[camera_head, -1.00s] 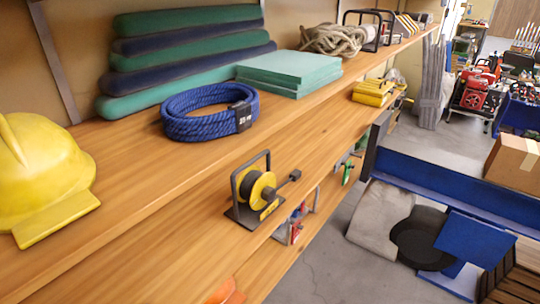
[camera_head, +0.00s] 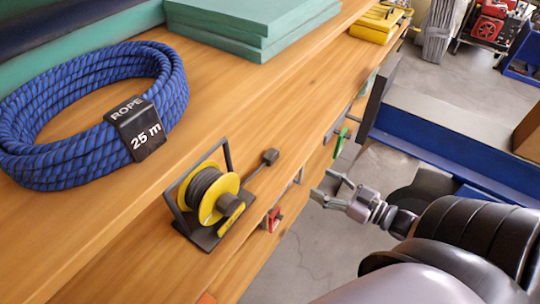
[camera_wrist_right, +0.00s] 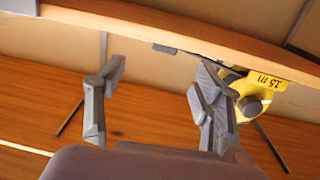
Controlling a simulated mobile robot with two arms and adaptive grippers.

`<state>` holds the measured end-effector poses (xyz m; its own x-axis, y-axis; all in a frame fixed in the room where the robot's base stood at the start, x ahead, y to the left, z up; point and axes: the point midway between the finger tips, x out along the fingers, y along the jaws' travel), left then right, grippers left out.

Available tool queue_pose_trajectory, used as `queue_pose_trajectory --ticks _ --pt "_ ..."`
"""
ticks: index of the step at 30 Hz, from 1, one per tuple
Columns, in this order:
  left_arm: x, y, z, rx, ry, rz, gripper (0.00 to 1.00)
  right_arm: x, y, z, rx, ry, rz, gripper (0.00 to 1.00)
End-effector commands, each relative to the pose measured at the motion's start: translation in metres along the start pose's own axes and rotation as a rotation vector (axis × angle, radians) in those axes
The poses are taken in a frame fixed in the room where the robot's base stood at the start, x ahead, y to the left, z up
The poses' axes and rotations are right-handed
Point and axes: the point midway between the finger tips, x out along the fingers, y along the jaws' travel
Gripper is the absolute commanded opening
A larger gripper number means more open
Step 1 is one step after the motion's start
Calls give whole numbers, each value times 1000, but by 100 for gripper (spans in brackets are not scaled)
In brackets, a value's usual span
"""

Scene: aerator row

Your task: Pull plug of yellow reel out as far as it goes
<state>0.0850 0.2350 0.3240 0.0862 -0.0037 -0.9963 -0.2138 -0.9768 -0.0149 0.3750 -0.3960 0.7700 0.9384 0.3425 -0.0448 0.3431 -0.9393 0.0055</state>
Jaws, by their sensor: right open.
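The yellow reel (camera_head: 230,196) sits on the lower wooden shelf in a dark metal stand, with dark cable wound on its drum. Its dark plug (camera_head: 270,157) sticks out on a short length of cable to the right of the reel. My right gripper (camera_head: 324,186) is open and empty, to the right of the plug and apart from it, out past the shelf's front edge. In the right wrist view the open fingers (camera_wrist_right: 158,85) show, with the reel (camera_wrist_right: 264,82) partly hidden behind the right finger and a board. My left gripper is not in view.
A blue rope coil (camera_head: 150,85) and green boards (camera_head: 260,25) lie on the upper shelf, which overhangs behind the reel. Small red (camera_head: 273,218) and green (camera_head: 340,142) items are lower down. A blue beam (camera_head: 440,160) stands beyond my right arm.

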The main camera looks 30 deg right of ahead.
Motion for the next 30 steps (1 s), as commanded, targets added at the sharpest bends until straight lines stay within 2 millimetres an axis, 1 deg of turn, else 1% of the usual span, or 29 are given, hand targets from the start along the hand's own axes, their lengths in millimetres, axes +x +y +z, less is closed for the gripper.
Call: queue_pose_trajectory --ticks 1,3,5,8,24,30 --pt "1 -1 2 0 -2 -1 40 2 -5 -10 2 22 -25 62" --pt "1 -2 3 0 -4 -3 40 6 -8 -19 5 42 -42 62" --pt "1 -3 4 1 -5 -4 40 11 -9 -22 7 49 -47 62" --pt "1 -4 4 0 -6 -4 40 23 -9 -22 7 50 -46 62" --pt "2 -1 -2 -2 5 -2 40 122 -12 -27 5 48 -43 62" --pt "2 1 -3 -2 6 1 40 154 -14 -28 5 48 -43 62"
